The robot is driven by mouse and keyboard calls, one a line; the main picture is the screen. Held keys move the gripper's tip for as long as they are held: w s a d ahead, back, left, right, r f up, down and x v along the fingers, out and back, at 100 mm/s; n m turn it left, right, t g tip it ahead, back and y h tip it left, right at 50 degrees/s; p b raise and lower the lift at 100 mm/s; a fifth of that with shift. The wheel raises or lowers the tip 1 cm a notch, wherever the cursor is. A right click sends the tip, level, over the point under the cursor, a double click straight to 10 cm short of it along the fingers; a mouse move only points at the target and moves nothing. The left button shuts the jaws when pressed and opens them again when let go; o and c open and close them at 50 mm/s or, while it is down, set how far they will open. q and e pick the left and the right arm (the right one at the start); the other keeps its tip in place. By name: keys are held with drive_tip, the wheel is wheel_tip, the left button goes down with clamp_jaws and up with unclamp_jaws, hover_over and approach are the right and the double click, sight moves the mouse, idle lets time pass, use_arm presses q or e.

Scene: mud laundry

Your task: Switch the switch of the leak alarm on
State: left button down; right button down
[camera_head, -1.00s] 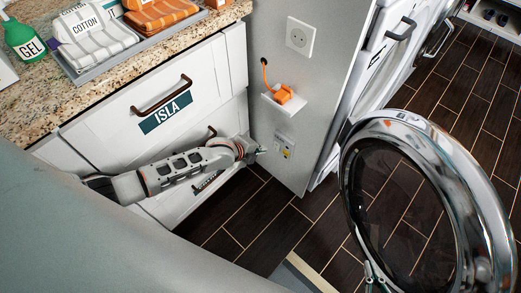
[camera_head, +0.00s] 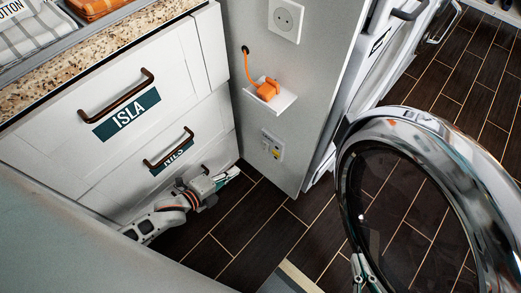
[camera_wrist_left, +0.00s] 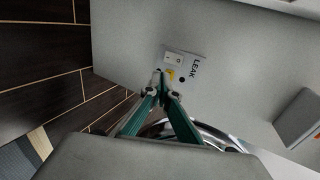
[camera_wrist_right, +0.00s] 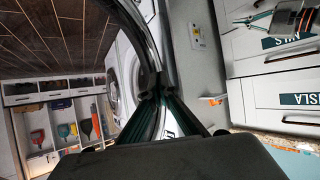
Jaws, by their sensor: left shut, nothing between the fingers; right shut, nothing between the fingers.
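The leak alarm (camera_head: 272,145) is a small light plate low on the grey panel's side. In the left wrist view the plate (camera_wrist_left: 184,66) bears the word LEAK, a white rocker switch (camera_wrist_left: 174,58), a yellow mark and a dark round spot. Whether the switch is on is too small to tell. My left gripper (camera_head: 232,172) is shut and empty, left of and below the plate in the head view. Its closed tips (camera_wrist_left: 163,90) appear just below the plate in the left wrist view, apparently apart from it. My right gripper (camera_head: 361,268) is shut and empty by the round door.
An orange plug (camera_head: 267,90) rests on a small white shelf (camera_head: 284,101) above the alarm, below a socket (camera_head: 287,18). White drawers (camera_head: 120,120) stand at left. An open round glass door (camera_head: 440,150) fills the right. Dark floor (camera_head: 270,215) lies between.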

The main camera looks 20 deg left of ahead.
sight(265, 147)
use_arm(q)
drive_tip(key=shift+r, duration=0.2)
use_arm(e)
drive_tip(key=shift+r, duration=0.1)
